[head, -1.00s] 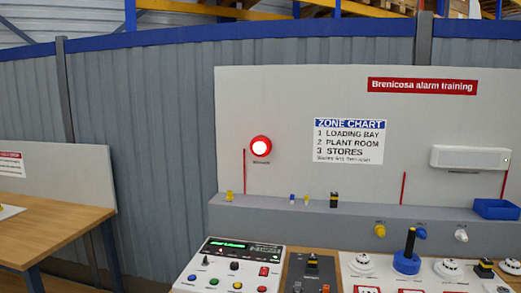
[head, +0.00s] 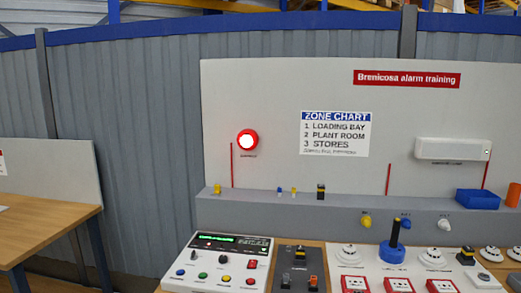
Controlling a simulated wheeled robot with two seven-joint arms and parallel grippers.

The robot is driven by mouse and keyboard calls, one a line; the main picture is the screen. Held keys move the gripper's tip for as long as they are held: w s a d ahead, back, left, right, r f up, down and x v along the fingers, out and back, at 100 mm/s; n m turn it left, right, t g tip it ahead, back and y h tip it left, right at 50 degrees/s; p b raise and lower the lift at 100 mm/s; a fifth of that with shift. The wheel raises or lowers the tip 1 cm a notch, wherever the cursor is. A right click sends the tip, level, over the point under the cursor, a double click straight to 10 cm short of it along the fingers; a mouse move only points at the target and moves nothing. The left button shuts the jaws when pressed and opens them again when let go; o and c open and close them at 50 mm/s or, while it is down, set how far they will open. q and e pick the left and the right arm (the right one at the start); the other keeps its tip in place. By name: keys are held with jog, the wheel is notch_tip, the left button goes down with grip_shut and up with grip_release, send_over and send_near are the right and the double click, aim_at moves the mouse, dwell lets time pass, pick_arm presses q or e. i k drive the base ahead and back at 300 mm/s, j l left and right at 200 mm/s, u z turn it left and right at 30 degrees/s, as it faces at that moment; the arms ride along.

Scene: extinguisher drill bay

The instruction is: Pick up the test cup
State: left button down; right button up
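A blue round cup-like piece with an upright dark handle (head: 394,251) stands on the bench at the right, among white detectors; it looks like the test cup, though I see no label on it. An orange cup-shaped thing (head: 513,195) stands on the grey ledge at the far right, partly cut by the picture edge. Neither of my grippers is in view, and nothing touches the blue piece.
A control panel (head: 218,262) with a lit green display and a dark switch plate (head: 298,268) lie left of it. White detectors (head: 348,256) and red call points (head: 398,284) crowd around it.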

aim_at(392, 252)
jog(key=i+z, duration=0.15)
jog(key=i, duration=0.55)
jog(key=i+j+z, duration=0.15)
jog(key=i, duration=0.6)
